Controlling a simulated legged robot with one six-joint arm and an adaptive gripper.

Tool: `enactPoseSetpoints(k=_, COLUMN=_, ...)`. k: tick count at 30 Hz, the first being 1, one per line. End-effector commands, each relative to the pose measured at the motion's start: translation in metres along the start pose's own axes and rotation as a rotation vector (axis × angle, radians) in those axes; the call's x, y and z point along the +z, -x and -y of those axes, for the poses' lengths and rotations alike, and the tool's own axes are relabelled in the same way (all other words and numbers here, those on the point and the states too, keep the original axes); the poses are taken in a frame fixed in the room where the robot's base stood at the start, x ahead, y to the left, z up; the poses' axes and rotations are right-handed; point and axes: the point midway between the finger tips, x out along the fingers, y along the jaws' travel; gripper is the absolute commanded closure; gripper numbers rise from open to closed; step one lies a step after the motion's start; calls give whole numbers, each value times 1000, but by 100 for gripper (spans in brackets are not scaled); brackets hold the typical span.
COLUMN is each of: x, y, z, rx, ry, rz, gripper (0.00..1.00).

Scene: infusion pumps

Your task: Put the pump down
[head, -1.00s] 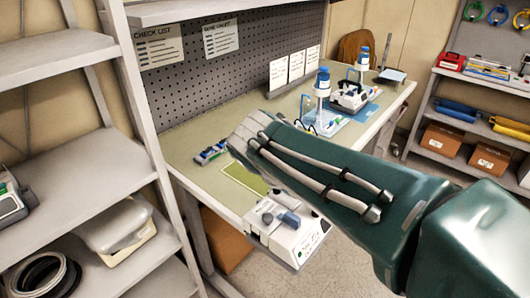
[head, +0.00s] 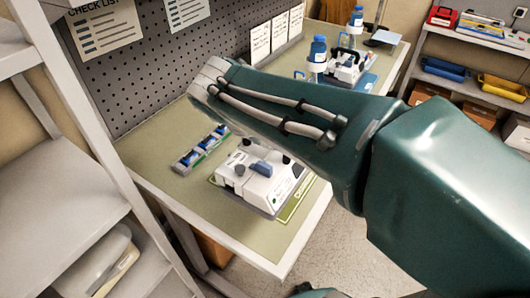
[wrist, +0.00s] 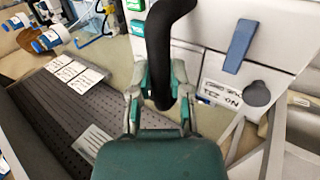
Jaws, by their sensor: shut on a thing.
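The white pump (head: 268,188), with a blue latch and dark knobs, is over the bench top in the head view. It covers most of the green-edged mat (head: 297,204), whose right and front edges show. I cannot tell whether its underside touches the mat. In the wrist view, my gripper (wrist: 160,97) is shut on the black handle (wrist: 163,45) of the pump, whose white body (wrist: 270,65) fills the upper right. In the head view my arm hides the gripper.
The bench (head: 160,145) has a small rack of blue-and-white items (head: 200,147) left of the pump. Blue-capped bottles (head: 318,52) and another pump (head: 347,66) stand farther back. A pegboard (head: 150,60) rises behind, and a grey shelf unit (head: 60,165) stands at left.

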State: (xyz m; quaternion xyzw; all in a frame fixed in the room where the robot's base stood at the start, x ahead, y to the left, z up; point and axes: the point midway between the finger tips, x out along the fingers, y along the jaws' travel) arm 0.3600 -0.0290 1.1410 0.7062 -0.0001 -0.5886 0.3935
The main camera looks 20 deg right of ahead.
Motion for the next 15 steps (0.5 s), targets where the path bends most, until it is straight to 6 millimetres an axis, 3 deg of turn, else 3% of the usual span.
enactPoseSetpoints(k=15, x=-37, y=-68, z=-40, rx=1, ry=-2, rz=2, gripper=100)
